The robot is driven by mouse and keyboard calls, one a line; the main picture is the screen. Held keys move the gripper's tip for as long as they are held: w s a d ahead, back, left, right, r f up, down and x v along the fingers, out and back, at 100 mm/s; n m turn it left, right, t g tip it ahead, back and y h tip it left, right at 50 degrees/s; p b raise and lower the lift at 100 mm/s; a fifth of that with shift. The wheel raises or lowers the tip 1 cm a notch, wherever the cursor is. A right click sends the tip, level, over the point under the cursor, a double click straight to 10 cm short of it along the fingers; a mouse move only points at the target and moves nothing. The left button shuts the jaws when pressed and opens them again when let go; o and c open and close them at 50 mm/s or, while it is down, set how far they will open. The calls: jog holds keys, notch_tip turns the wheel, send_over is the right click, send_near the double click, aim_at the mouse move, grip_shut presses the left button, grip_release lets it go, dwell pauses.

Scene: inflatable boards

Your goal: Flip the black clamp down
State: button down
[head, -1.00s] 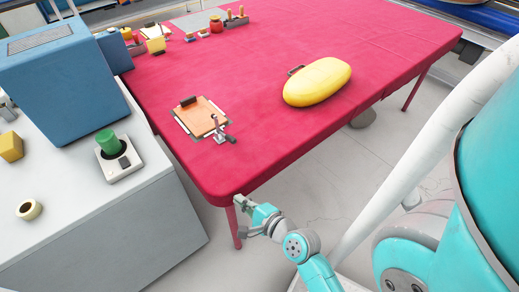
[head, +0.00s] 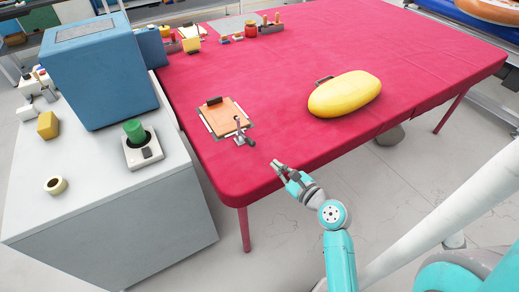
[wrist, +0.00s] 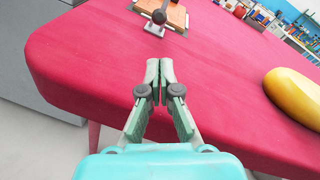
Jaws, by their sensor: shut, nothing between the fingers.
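The black clamp (head: 241,132) is a toggle clamp with its handle standing up. It sits at the right front edge of a small fixture board (head: 225,117) with an orange-brown plate, on the red table. In the wrist view the clamp (wrist: 158,18) shows at the top centre, ahead of my gripper. My gripper (head: 279,167) is at the table's front edge, to the right and nearer than the clamp, apart from it. In the wrist view my gripper (wrist: 160,68) has its fingertips together, with nothing between them.
A yellow inflatable (head: 345,94) lies on the red table (head: 290,60) to the right. A grey cabinet (head: 110,215) on the left bears a blue box (head: 105,75) and a green button (head: 134,130). Small items stand at the table's back. The table between gripper and clamp is clear.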

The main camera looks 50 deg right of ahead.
jog(key=x, duration=1)
jog(key=shift+r, duration=0.1)
dwell(0.4)
